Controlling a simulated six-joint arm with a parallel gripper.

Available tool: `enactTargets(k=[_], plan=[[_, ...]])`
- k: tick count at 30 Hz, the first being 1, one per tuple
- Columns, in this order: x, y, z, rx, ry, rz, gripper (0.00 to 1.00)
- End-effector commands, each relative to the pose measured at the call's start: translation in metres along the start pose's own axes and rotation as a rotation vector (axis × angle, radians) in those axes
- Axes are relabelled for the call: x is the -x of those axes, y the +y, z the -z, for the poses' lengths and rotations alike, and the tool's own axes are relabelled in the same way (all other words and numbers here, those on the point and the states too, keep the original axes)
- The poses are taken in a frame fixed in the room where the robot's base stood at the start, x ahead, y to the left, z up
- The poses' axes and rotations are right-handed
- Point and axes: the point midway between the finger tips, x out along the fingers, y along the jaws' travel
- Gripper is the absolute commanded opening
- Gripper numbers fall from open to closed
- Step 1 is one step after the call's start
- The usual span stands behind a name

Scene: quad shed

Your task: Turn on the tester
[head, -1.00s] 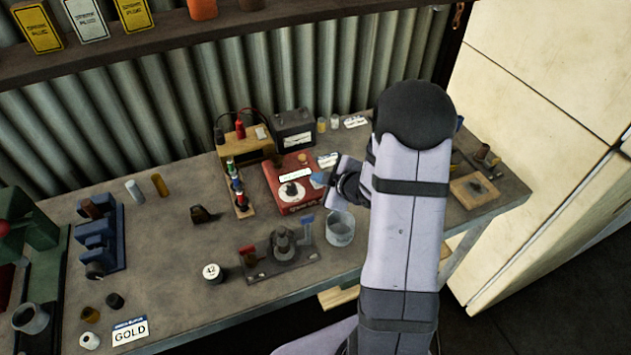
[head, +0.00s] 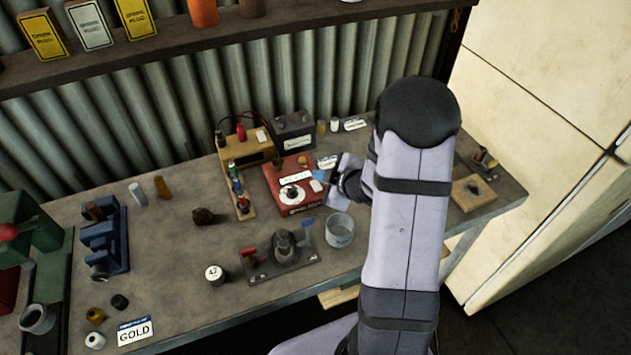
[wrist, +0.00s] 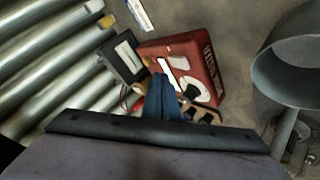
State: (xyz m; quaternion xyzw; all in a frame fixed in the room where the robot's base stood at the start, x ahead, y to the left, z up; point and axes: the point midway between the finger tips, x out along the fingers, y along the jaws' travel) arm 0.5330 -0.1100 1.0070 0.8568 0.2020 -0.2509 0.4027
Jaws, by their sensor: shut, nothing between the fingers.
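The tester looks to be the red box (head: 283,197) near the back of the bench. It has a pale display strip, a round white dial (head: 292,194) and a small white part (head: 316,187) at its right side. It also shows in the wrist view (wrist: 204,58), partly behind my fingers. My gripper (head: 321,175) is at the right side of the red box, its blue fingertips close to the white part. I cannot tell whether they touch. In the wrist view my fingers (wrist: 166,97) are together and empty, hiding part of the box's face.
A dark battery (head: 293,131) and a wooden box with leads (head: 247,147) stand behind the tester. A rack of small coloured parts (head: 239,190) is to its left. The left-middle bench is mostly clear.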

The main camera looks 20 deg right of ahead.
Motion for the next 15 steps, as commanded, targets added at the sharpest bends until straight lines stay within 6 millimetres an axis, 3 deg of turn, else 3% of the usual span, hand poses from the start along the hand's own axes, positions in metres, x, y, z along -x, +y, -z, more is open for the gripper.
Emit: enactTargets(k=[7,15], plan=[[0.019,0.014,0.014,0.0,0.0,0.0,0.0],[0.024,0.017,0.017,0.0,0.0,0.0,0.0]])
